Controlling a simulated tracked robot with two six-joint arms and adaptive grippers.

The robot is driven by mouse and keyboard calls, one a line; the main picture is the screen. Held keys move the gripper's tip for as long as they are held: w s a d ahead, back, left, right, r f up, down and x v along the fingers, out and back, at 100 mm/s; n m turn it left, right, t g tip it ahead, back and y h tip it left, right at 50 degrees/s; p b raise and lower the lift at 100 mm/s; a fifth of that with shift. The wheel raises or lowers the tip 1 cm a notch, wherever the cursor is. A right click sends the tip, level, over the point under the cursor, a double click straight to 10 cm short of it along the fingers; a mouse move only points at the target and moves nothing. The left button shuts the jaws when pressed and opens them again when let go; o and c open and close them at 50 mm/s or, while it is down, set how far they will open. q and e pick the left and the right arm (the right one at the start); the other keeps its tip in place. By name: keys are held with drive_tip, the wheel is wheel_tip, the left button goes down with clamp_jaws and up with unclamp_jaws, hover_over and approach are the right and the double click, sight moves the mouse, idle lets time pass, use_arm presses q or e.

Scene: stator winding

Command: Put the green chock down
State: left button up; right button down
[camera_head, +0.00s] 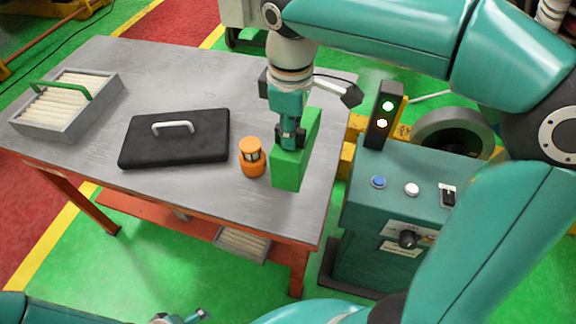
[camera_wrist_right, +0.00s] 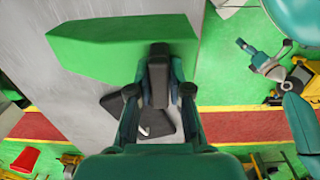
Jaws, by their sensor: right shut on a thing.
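The green chock (camera_head: 289,172) is a long block at the right end of the grey metal table (camera_head: 190,207). My right gripper (camera_head: 291,140) comes down from above and is shut on the chock. I cannot tell whether its underside touches the tabletop. In the right wrist view the chock (camera_wrist_right: 110,45) lies across the top, with one end tapered, and the gripper (camera_wrist_right: 158,80) is in front of it. My left gripper (camera_head: 182,318) shows only a little at the bottom edge, and its opening is unclear.
An orange lantern-like object (camera_head: 252,163) stands just left of the chock. A black case (camera_head: 175,145) with a pale handle and a grey tray (camera_head: 45,120) of pale rods lie farther left. A teal control box (camera_head: 400,175) with a lit signal stands right of the table.

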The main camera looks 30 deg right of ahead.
wheel_tip(320, 180, down, 10)
drive_tip(key=shift+f, duration=0.1)
idle(0.4)
drive_tip(key=c, duration=1.1)
unclamp_jaws()
drive_tip(key=shift+s+f, duration=0.1)
wheel_tip(320, 180, up, 12)
drive_tip(key=shift+a+r, duration=0.1)
